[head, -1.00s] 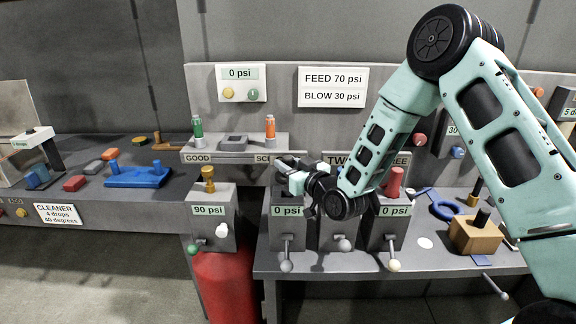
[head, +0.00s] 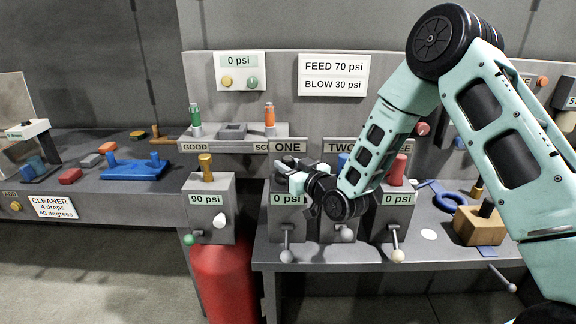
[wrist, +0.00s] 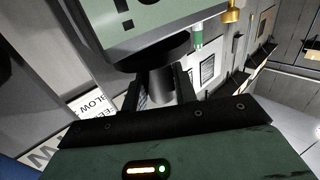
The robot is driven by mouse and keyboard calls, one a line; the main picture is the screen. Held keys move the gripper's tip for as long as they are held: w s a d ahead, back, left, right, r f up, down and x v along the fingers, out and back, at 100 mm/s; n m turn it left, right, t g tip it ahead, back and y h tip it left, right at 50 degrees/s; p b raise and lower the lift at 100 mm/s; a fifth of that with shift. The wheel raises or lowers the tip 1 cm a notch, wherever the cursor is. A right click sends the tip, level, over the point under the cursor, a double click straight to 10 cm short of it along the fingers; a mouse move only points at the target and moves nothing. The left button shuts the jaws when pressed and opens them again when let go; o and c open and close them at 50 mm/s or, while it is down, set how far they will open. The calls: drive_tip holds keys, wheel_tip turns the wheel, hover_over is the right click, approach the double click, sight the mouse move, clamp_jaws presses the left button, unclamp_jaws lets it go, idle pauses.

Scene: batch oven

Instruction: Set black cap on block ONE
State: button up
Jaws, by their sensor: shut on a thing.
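Block ONE (head: 289,223) is a grey block with a "0 psi" label and a lever on its front, below the ONE sign (head: 288,147). My gripper (head: 281,165) is at the top of block ONE and hides part of it. In the wrist view a black cap (wrist: 160,84), with a wide dark disc and a narrower stem, is between the two fingers of my gripper (wrist: 163,90). The fingers are shut on its stem. The disc is close against the edge of block ONE, whose label (wrist: 150,18) fills the top. I cannot tell whether the cap is seated.
The 90 psi block (head: 207,223) with a brass knob stands left on a red cylinder. A block with a red cap (head: 397,170) stands to the right. A shelf (head: 235,145) with green and orange pieces is behind. A wooden block (head: 478,226) with a black top is farther right.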

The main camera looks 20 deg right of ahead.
drive_tip(key=shift+f+b, duration=0.55)
drive_tip(key=o, duration=1)
drive_tip(key=shift+o, duration=0.2)
drive_tip(key=p+v, duration=0.6)
drive_tip(key=v, duration=1.1)
drive_tip(key=shift+s, duration=0.2)
